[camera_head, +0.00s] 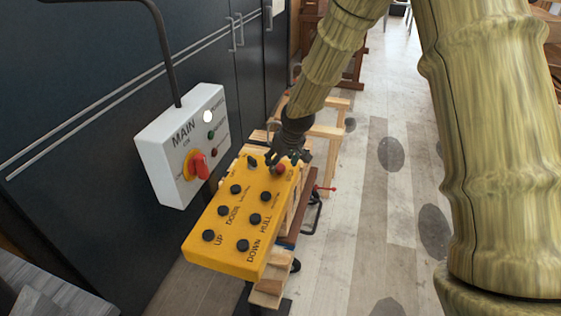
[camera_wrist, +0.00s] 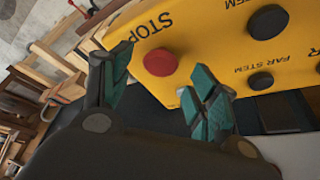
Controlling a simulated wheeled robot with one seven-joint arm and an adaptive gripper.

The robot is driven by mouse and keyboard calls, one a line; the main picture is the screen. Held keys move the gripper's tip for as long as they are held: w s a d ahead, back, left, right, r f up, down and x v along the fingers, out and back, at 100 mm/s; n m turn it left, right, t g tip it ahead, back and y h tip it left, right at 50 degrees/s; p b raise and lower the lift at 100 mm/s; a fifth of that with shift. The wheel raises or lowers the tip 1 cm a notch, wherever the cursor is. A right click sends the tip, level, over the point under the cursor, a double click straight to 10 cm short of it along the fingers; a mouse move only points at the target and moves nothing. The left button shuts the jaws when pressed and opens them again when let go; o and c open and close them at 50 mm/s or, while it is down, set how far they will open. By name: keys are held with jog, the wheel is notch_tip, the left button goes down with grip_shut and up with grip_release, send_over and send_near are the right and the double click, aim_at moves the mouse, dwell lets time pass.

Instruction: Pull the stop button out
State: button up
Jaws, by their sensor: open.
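The stop button is a round red knob at the far end of a yellow control box (camera_head: 231,233). In the head view the red knob (camera_head: 280,168) shows beside my gripper (camera_head: 285,160). In the wrist view the red button (camera_wrist: 160,62) sits below the printed word STOP on the yellow face (camera_wrist: 215,40). My gripper (camera_wrist: 168,75) is open, with one teal-padded finger on each side of the button in the picture. Nothing is held. I cannot tell whether either finger touches the button.
Several black buttons, one of them (camera_head: 243,245), stand on the same box. A white MAIN switch box (camera_head: 160,150) with a red and yellow rotary knob (camera_head: 198,166) is close on the left. Wooden stands (camera_head: 325,130) lie behind; floor (camera_head: 370,200) is clear to the right.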

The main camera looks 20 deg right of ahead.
jog(key=shift+p+x, duration=0.3)
jog(key=shift+x, duration=0.65)
jog(key=shift+c, duration=0.2)
